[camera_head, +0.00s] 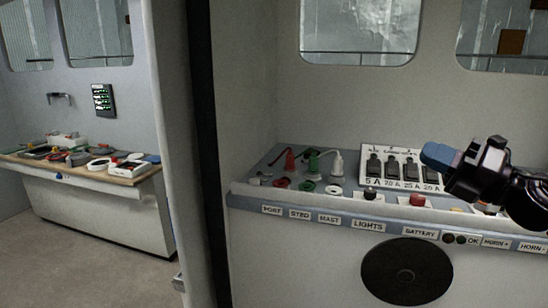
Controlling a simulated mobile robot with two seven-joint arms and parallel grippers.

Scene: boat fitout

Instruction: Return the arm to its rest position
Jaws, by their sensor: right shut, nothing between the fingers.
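My right gripper (440,156) comes in from the right edge and hangs over the right part of the console (255,190). Its blue fingertips are together with nothing seen between them. It is above the console, in front of the white panel of labelled black fuse holders (392,168), and covers the panel's right end. My left gripper is not in view.
Red, green and white plugs (313,162) with cables stand on the console's left part. A red button (417,200) sits at its front. A black round disc (407,271) is on the front face. A cluttered workbench (100,175) stands far left, past a dark post (205,150).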

